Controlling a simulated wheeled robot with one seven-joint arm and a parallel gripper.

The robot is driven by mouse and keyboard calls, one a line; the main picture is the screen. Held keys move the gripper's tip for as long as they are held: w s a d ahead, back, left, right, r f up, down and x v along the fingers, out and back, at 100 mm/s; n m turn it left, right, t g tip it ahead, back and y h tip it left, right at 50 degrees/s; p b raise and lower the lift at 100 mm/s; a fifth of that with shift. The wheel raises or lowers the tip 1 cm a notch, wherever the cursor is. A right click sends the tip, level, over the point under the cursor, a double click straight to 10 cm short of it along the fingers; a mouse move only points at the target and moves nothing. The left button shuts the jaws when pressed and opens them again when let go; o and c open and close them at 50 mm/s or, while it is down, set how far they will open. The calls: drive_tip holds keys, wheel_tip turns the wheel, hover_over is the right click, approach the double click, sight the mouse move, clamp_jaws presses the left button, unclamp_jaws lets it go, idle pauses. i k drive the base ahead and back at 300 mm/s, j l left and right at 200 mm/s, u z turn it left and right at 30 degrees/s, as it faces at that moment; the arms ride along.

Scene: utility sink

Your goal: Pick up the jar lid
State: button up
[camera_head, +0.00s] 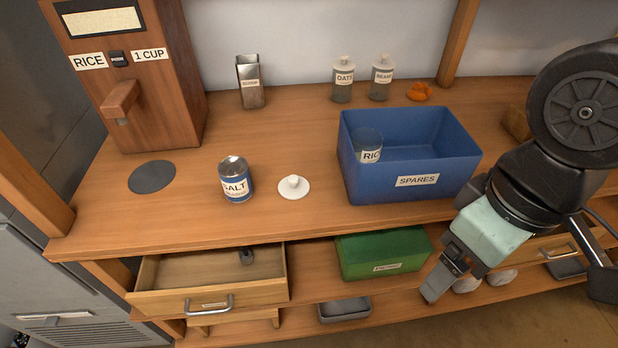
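A white round lid with a knob (294,187) lies flat on the wooden counter, between the salt can and the blue bin. It is the one loose lid I can make out. My gripper (434,290) hangs at the lower right, in front of the counter edge and well apart from the lid. Its fingers point down and left. They look close together, but I cannot tell whether they are open or shut. I see nothing held in it.
A salt can (236,181) stands left of the lid, and a blue spares bin (417,187) holding a rice jar (366,150) stands right. An open drawer (210,283) juts out below the counter (300,225). A green box (383,254) sits below. A rice dispenser (130,75) stands left.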

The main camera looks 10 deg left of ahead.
sight(292, 187)
drive_tip(key=i+j, duration=0.1)
drive_tip(key=j, duration=0.75)
drive_tip(key=i+j, duration=0.1)
drive_tip(key=j, duration=0.75)
drive_tip(key=z, duration=0.05)
